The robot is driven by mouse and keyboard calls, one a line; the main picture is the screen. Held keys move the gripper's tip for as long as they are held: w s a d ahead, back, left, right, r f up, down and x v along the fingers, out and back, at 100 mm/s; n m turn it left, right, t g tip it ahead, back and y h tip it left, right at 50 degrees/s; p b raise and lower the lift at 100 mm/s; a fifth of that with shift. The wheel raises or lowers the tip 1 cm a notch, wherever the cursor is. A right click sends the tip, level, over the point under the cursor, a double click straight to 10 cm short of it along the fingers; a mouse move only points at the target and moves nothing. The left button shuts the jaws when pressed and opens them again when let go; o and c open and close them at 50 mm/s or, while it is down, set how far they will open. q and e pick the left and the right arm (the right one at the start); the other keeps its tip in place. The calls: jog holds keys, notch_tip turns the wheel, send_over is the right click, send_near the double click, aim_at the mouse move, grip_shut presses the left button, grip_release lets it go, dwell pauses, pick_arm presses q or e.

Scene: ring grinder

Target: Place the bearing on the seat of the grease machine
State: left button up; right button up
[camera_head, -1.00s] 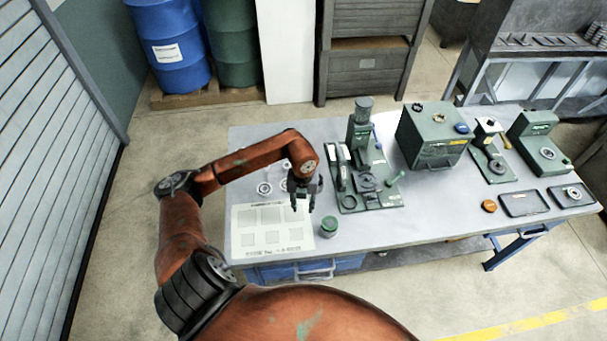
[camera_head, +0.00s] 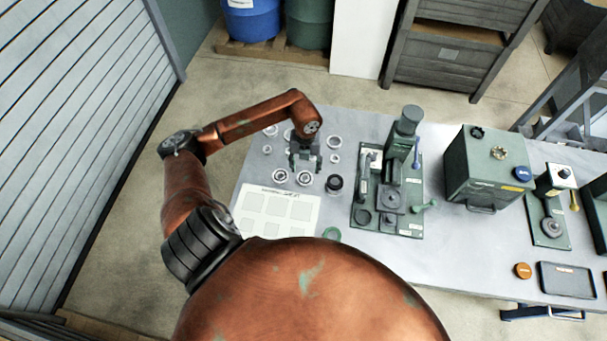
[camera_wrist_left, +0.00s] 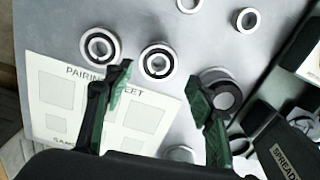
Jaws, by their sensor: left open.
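Two ring-shaped bearings with dark inner rings lie flat on the grey table (camera_head: 450,255), one left (camera_head: 280,176) and one right (camera_head: 304,178). In the left wrist view they are the left bearing (camera_wrist_left: 99,46) and the right bearing (camera_wrist_left: 157,60). My left gripper (camera_head: 305,163) is open and empty above the bearings; its fingers (camera_wrist_left: 160,80) spread below the right bearing in the wrist view. A green bench machine (camera_head: 390,195) with a column and round seats stands right of the gripper. I cannot tell which machine is the grease machine. My right gripper is not in view.
Several plain rings (camera_head: 335,142) lie around the bearings. A dark round cup (camera_head: 334,184) stands close right. A printed sheet (camera_head: 250,205) lies in front. A green box (camera_head: 487,170), another machine (camera_head: 549,225) and a black tray (camera_head: 567,281) are further right.

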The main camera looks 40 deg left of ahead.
aim_at(305, 176)
pick_arm(q)
jog(key=shift+o, duration=0.6)
jog(key=shift+s+f, duration=0.15)
jog(key=shift+f, duration=0.35)
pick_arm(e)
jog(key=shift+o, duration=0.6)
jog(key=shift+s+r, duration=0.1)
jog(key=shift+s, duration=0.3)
pick_arm(q)
jog(key=shift+o, duration=0.9)
notch_tip(305, 176, down, 3)
jog(key=shift+s+p, duration=0.15)
jog(key=shift+p, duration=0.45)
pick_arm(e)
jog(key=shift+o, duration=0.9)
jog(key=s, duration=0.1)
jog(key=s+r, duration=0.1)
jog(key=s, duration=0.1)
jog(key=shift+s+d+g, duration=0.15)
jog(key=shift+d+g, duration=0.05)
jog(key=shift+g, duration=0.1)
pick_arm(q)
notch_tip(305, 176, down, 2)
jog(key=shift+f, duration=0.2)
jog(key=shift+c, duration=1.3)
jog(key=c, duration=1.1)
jog(key=shift+c, duration=0.4)
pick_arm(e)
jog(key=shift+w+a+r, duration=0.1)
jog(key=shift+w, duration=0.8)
